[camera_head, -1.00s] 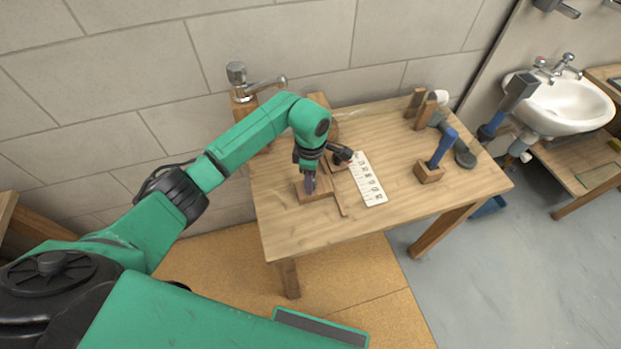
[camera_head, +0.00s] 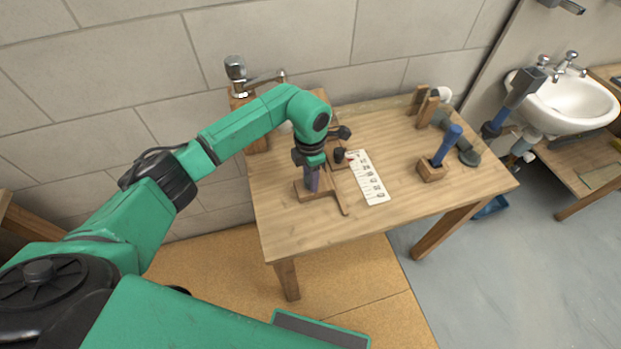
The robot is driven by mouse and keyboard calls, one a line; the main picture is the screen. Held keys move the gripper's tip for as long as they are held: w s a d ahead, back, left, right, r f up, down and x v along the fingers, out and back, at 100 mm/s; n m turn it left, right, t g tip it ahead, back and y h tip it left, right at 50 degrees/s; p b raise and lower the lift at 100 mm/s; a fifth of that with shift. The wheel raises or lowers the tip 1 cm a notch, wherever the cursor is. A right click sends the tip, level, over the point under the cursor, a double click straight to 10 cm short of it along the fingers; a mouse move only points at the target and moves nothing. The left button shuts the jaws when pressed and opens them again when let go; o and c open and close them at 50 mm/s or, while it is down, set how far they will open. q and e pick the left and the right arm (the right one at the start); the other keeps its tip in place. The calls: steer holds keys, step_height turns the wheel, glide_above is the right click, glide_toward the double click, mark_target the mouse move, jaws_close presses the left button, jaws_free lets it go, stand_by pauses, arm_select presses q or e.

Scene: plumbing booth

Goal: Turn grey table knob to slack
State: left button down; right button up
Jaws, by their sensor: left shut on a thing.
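My left gripper (camera_head: 311,168) comes down from above at the left middle of the wooden table. It is shut on an upright purple-grey handle (camera_head: 313,183), which stands at a wooden block (camera_head: 303,192). My wrist hides its upper part. A small dark grey knob (camera_head: 339,155) stands on a wood piece just right of the gripper, apart from the fingers. A white card with printed marks (camera_head: 369,180) lies beside it, with a small red mark near its top left. Which way the knob is set is too small to read. My right gripper is not in view.
The table (camera_head: 400,215) has free room at its front. A blue-handled tool (camera_head: 447,147) stands in a wooden block to the right, near grey pipe pieces (camera_head: 465,150). A chrome tap (camera_head: 236,72) stands behind my arm. A sink (camera_head: 570,105) is at far right.

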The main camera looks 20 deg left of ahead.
arm_select(q)
steer(key=n+b, duration=0.1)
steer(key=n, duration=0.4)
steer(key=shift+w+n, duration=0.1)
steer(key=shift+n, duration=0.2)
steer(key=n, duration=0.5)
steer(key=shift+r, duration=0.15)
steer(key=shift+n, duration=0.3)
steer(key=shift+c, duration=2.3)
jaws_free()
steer(key=shift+o, duration=0.2)
